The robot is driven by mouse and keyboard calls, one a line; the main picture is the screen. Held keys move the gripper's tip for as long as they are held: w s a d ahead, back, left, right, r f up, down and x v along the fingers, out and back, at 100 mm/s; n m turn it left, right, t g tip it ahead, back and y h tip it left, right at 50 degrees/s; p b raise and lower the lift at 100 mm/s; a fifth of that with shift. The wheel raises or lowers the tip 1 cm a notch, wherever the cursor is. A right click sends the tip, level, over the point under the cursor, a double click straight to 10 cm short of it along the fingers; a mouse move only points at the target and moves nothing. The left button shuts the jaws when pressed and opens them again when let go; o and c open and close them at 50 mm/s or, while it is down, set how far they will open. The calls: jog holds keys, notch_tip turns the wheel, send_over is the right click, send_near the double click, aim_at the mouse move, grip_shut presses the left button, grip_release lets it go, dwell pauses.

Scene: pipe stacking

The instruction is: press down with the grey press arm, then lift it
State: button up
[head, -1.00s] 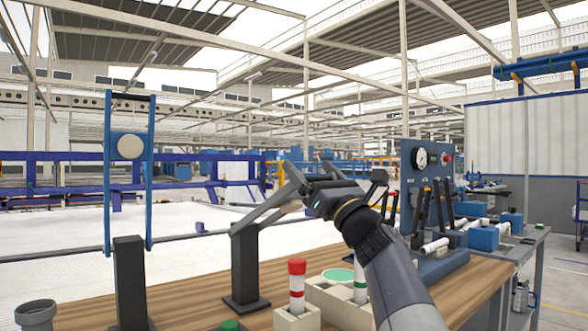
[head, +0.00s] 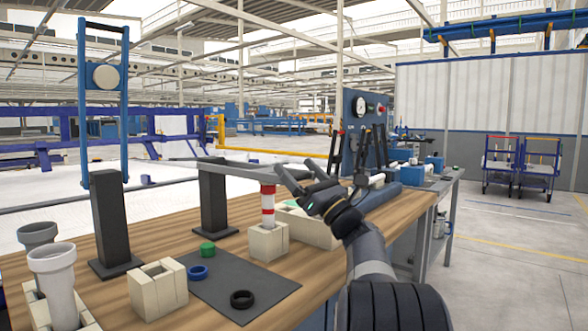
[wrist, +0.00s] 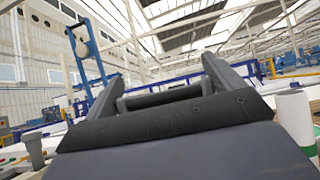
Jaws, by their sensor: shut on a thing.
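The grey press arm (head: 243,173) is hinged on a dark post (head: 214,205) and lies almost level, sloping slightly down to the right. Its right part passes over a red-and-white pipe (head: 268,206) that stands upright in a cream block (head: 268,241). The arm appears to meet the pipe's top, but I cannot tell if they touch. My gripper (head: 292,178) is at the arm's right end. In the wrist view my gripper (wrist: 172,92) is shut on the press arm's dark crossbar (wrist: 170,98), which shows between the fingers.
A second dark post (head: 108,222) carries a tall blue frame (head: 83,130). A dark mat (head: 225,290) holds green (head: 208,249), blue (head: 198,272) and black (head: 242,299) rings. Cream blocks (head: 158,289) and a grey-white pipe (head: 55,275) stand front left. A gauge panel (head: 358,125) stands behind right.

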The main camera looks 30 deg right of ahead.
jog(key=shift+d+f, duration=0.15)
jog(key=shift+f, duration=0.55)
jog(key=o, duration=1)
jog(key=shift+s, duration=0.2)
jog(key=shift+o, duration=0.8)
jog(key=shift+r, duration=0.25)
jog(key=p+v, duration=0.2)
jog(key=v, duration=0.9)
jog(key=shift+r, duration=0.1)
